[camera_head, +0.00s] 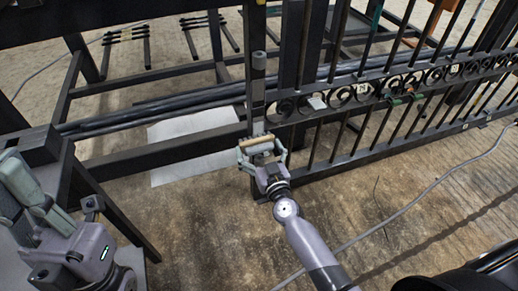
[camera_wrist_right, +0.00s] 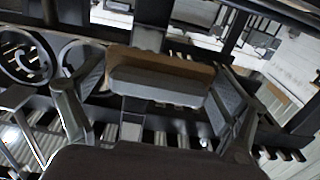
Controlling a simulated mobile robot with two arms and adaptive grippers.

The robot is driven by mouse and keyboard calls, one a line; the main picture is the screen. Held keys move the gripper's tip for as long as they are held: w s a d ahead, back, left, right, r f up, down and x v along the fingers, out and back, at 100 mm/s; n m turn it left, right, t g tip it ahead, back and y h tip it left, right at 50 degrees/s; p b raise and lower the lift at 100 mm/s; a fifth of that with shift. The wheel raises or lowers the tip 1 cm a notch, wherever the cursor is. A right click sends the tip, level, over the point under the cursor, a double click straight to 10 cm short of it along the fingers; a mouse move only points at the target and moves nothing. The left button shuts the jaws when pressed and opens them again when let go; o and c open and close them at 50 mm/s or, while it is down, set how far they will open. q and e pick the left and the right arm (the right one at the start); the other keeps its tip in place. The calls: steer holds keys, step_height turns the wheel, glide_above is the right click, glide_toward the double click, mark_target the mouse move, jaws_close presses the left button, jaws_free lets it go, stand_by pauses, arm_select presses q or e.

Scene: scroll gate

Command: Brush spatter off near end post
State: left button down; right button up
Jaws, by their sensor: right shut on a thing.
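My right gripper (camera_head: 262,147) is shut on a brush with a tan wooden block (camera_head: 258,141), held crosswise in front of the gate's dark upright end post (camera_head: 257,105). In the right wrist view the brush (camera_wrist_right: 160,78) shows a brown strip above a grey part, between both fingers. The post (camera_wrist_right: 152,22) rises behind it. Whether the brush touches the post I cannot tell. A lighter grey fitting (camera_head: 259,60) is on the post above the brush. No spatter can be made out clearly. My left gripper (camera_head: 30,195) is at the lower left, away from the post; its opening is unclear.
The scroll gate (camera_head: 360,95) with bars and rings extends right from the post. Green-handled clamps (camera_head: 405,100) sit on its rail. Dark beams and a pale sheet (camera_head: 190,145) lie left of the post. A grey cable (camera_head: 400,210) crosses the floor on the right.

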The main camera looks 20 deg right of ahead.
steer(key=shift+w, duration=0.95)
